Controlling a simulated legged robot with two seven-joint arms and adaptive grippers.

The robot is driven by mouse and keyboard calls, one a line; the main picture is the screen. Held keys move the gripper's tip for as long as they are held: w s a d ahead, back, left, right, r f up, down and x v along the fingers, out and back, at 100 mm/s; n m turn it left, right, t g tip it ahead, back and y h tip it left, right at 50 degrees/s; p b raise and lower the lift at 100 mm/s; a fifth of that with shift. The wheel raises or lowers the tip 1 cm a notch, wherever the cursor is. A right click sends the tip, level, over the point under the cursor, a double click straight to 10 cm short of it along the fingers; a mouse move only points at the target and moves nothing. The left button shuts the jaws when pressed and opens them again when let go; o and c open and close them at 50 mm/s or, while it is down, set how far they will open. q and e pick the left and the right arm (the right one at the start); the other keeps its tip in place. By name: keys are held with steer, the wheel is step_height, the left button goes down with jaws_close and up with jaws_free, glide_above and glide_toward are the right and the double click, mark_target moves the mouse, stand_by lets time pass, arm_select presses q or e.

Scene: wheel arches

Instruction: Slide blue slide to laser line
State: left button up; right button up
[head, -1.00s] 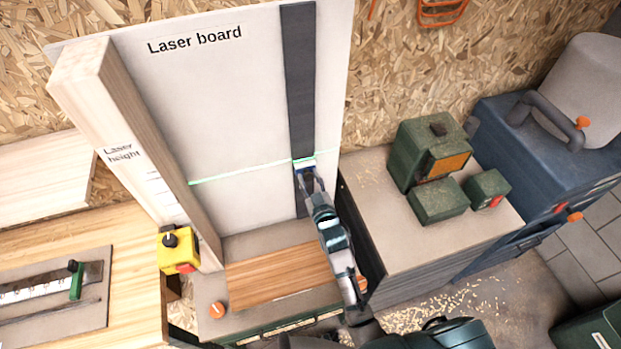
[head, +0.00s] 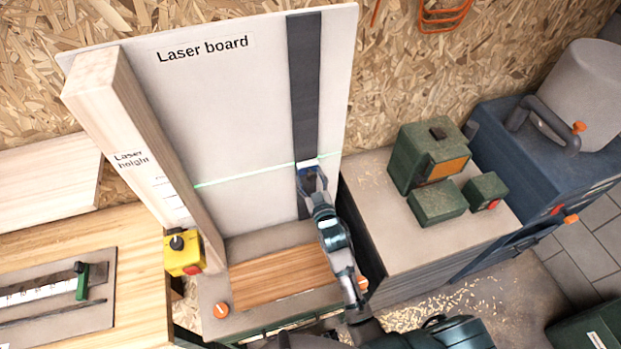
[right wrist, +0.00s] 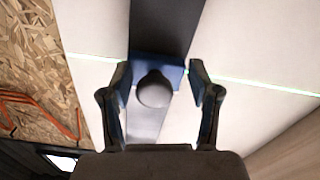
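The blue slide (head: 307,164) sits on the dark vertical track (head: 305,95) of the laser board (head: 235,100). In the right wrist view the blue slide (right wrist: 174,74) shows a round dark knob (right wrist: 153,90). The green laser line (head: 245,175) crosses the board at the slide's level; in the right wrist view the line (right wrist: 245,83) meets the slide on both sides. My right gripper (right wrist: 160,82) is open, one finger on each side of the slide, with gaps to the knob. In the head view the right gripper (head: 312,178) partly hides the slide. My left gripper is out of view.
A wooden post marked "Laser height" (head: 135,150) stands left of the board, with a yellow switch box (head: 184,253) at its foot. Green boxes (head: 430,165) stand on the cabinet to the right. The track above the slide is clear.

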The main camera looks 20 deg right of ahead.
steer(key=shift+s, duration=0.2)
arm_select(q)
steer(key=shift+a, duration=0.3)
arm_select(e)
steer(key=s, duration=1.1)
steer(key=shift+s, duration=0.3)
steer(key=shift+d, duration=0.15)
